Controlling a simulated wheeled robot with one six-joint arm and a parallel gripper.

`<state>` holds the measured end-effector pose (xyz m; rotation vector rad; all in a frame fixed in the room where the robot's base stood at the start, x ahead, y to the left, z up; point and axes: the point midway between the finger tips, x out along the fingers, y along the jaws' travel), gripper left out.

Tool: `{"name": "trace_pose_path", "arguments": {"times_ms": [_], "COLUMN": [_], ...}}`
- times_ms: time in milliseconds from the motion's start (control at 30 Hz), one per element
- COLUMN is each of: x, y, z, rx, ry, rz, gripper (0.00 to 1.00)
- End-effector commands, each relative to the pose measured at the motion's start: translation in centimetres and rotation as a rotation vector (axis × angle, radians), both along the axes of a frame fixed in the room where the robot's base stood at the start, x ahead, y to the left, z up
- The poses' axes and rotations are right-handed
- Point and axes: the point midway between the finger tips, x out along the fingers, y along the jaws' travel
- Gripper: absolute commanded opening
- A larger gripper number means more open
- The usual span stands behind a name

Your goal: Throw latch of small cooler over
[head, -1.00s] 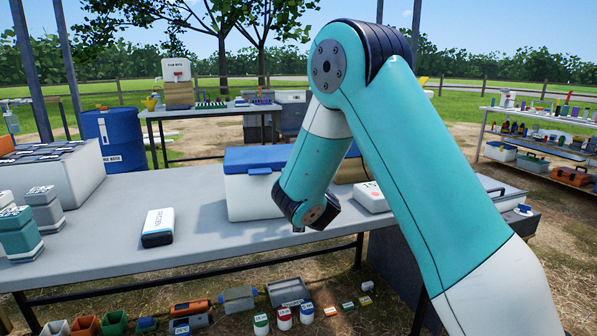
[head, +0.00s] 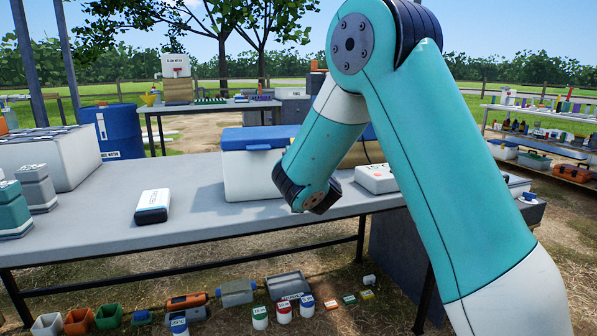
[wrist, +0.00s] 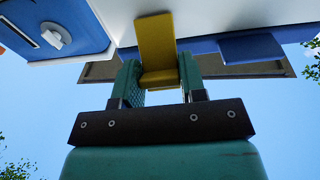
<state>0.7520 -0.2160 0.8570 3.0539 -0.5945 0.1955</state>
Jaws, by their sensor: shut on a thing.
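The small cooler (head: 250,178) is a white box with a blue lid (head: 258,137), standing on the grey table. Its lid is closed. In the wrist view its white wall (wrist: 205,14) and a blue lid tab (wrist: 250,47) show upside down. My gripper (wrist: 160,80) is shut on the latch, one green finger on each side. In the head view the gripper and latch are hidden behind my arm.
A white instrument (head: 375,178) sits to the right. Sample jars (head: 36,188) stand at the left edge. In the wrist view a blue box (wrist: 55,25) is close at left.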

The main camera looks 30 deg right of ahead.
Motion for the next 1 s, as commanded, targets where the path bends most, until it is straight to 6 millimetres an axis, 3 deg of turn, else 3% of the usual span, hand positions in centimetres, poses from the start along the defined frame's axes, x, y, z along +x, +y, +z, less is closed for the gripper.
{"name": "trace_pose_path", "arguments": {"times_ms": [33,200,800,833,933,1000], "x": [-0.03,-0.17,-0.41,-0.41,-0.41,-0.41], "y": [0.07,0.11,0.10,0.10,0.09,0.09], "z": [-0.92,-1.20,-0.55,-0.55,-0.56,-0.58], "rx": [-0.006,-0.028,-0.052,-0.052,-0.052,-0.051], "ry": [-0.020,-0.073,-0.128,-0.128,-0.128,-0.127], "rz": [0.001,0.001,-0.001,-0.001,-0.001,-0.001], "gripper": [0.14,0.14,0.14,0.40,0.63,0.64]}}
